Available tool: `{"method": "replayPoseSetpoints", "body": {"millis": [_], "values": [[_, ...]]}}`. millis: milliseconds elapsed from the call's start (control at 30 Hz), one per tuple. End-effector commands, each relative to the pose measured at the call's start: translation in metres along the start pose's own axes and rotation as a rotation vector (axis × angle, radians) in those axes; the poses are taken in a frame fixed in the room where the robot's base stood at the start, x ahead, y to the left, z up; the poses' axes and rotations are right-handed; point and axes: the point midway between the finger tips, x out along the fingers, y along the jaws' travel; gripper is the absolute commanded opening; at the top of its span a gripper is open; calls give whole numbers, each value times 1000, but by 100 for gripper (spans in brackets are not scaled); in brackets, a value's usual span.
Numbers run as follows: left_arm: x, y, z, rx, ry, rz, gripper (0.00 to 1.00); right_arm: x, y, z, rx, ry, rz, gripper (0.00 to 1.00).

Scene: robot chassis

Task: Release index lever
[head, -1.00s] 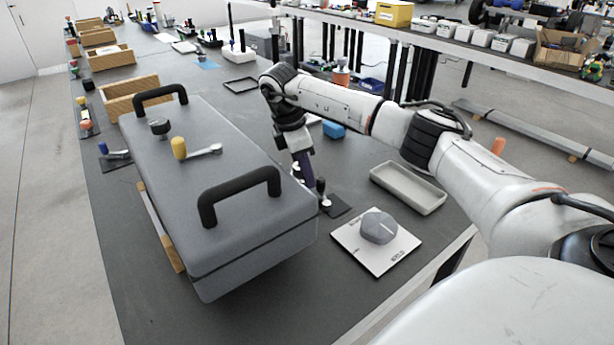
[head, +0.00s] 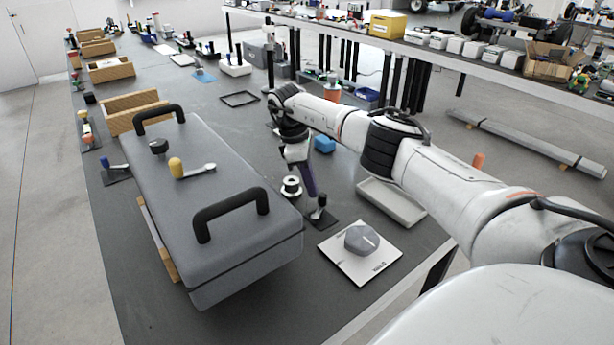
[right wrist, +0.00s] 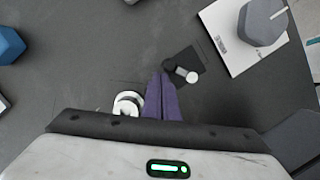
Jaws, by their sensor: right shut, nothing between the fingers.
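A small lever with a black knob (head: 321,201) and a white pivot part (head: 316,214) stands on a dark square plate (head: 329,219) on the bench, right of the grey case. In the right wrist view, its black knob (right wrist: 169,66) and white part (right wrist: 191,76) show just beyond my fingertips. My right gripper (head: 313,193) points down with its purple fingers shut and empty, close beside the knob. In the wrist view the fingertips (right wrist: 163,79) nearly meet the knob; I cannot tell whether they touch. My left gripper is not in view.
The large grey case (head: 215,220) carries black handles and a yellow-knobbed lever (head: 190,168). A white ring-shaped part (head: 291,187) stands left of my fingers. A white card with a grey knob (head: 361,240) and a grey tray (head: 390,202) lie to the right.

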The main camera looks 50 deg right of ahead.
Motion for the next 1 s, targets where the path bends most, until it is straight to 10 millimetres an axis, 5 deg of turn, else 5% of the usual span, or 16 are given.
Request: {"method": "replayPoseSetpoints", "body": {"millis": [167,1000], "values": [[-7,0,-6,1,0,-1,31,0,3,9,134,-3,-34,0],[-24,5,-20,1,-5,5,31,0,-2,7,121,-2,-30,0]]}}
